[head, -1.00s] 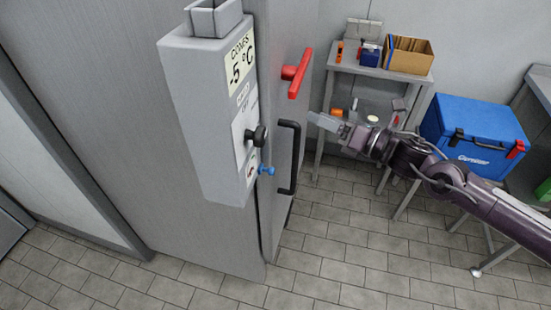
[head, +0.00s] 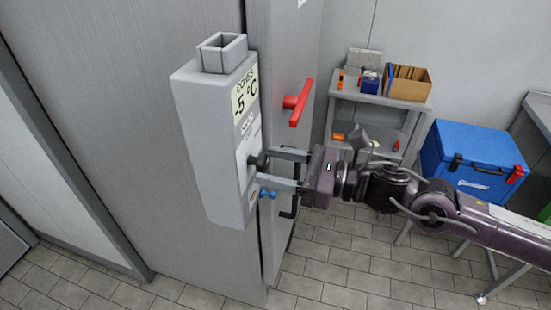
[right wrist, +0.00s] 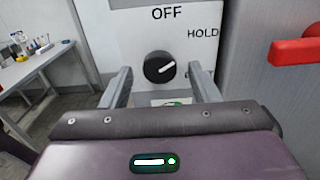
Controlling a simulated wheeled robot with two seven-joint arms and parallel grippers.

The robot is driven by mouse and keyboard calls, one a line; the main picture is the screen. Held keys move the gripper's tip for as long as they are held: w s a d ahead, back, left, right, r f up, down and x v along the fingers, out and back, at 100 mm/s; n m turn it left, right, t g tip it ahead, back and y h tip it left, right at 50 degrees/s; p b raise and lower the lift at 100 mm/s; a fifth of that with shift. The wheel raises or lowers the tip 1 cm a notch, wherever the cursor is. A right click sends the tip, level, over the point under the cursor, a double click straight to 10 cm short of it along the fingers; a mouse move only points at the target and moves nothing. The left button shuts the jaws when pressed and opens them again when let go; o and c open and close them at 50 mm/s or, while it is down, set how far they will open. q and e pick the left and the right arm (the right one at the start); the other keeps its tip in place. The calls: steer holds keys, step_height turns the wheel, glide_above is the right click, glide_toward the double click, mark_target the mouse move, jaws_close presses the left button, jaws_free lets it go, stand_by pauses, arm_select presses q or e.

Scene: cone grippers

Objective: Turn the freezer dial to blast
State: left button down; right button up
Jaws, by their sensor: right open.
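The freezer dial (head: 258,161) is a black round knob on the right face of a grey control box (head: 213,150). In the right wrist view the dial (right wrist: 159,67) has a white pointer line aimed up and right, toward the word HOLD. OFF is printed above it; a label lower right is mostly hidden behind a finger. My right gripper (head: 265,167) is open in front of the panel, its fingers pointing at it. In the wrist view one finger stands on each side below the dial, with the knob between and not gripped. My left gripper is not in view.
A red handle (head: 301,103) and a black door handle lie to the right. A shelf with a cardboard box (head: 407,82) and a blue cooler (head: 474,160) stand behind.

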steer(key=shift+a, duration=0.15)
steer(key=shift+c, duration=0.3)
steer(key=c, duration=0.9)
steer(key=shift+c, duration=0.2)
steer(key=shift+f+m+b, duration=0.2)
steer(key=shift+m+b, duration=1)
steer(key=shift+b, duration=0.05)
steer(key=m+b, duration=0.1)
steer(key=m, duration=0.1)
steer(key=shift+m+b, duration=0.4)
steer(key=m+b, duration=0.1)
steer(key=m, duration=0.2)
steer(key=shift+r, duration=0.15)
steer(key=shift+r+m+b, duration=0.1)
steer(key=shift+m+b, duration=0.2)
steer(key=shift+m, duration=1.6)
